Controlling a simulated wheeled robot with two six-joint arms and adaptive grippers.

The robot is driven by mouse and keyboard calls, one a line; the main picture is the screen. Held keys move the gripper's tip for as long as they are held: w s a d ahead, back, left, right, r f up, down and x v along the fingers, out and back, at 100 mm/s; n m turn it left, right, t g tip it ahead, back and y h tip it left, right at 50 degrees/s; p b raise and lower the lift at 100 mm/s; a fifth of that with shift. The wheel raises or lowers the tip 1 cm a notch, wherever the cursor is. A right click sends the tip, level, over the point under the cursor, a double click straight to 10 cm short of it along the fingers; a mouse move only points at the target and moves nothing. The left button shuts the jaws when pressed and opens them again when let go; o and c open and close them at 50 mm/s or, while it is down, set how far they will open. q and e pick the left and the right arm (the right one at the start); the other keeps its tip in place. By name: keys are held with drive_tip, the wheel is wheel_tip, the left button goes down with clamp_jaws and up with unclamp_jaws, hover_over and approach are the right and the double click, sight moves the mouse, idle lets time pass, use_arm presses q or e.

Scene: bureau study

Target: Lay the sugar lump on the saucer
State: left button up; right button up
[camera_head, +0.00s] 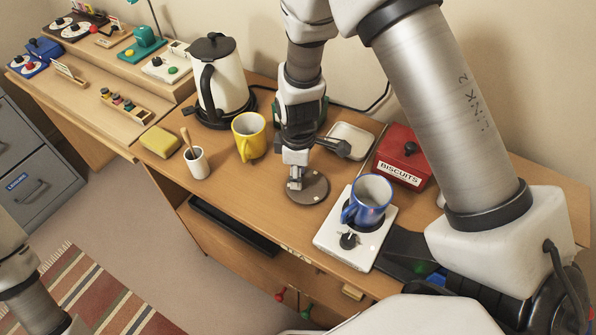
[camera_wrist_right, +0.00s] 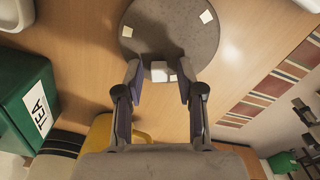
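The saucer is most likely the round grey-brown disc (camera_head: 306,190) on the desk; it also shows at the top of the right wrist view (camera_wrist_right: 170,38), with pale marks near its rim. The sugar lump (camera_wrist_right: 158,66), a small white block, appears over the disc's near edge, between the fingers of my right gripper (camera_wrist_right: 160,82). A gap shows on each side of the lump, so the fingers are open around it. In the head view my right gripper (camera_head: 295,182) is low at the disc's left edge. My left gripper is out of view.
A yellow mug (camera_head: 248,138) and white kettle (camera_head: 222,80) stand left of the disc. A white hotplate (camera_head: 330,238) with a blue mug (camera_head: 370,195) is right. A white square dish (camera_head: 350,140) and red biscuit tin (camera_head: 402,158) are behind. A green tea tin (camera_wrist_right: 35,105) is close.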

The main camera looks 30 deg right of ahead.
drive_tip(key=shift+w, duration=0.1)
wheel_tip(320, 180, up, 12)
drive_tip(key=shift+r, duration=0.15)
idle(0.3)
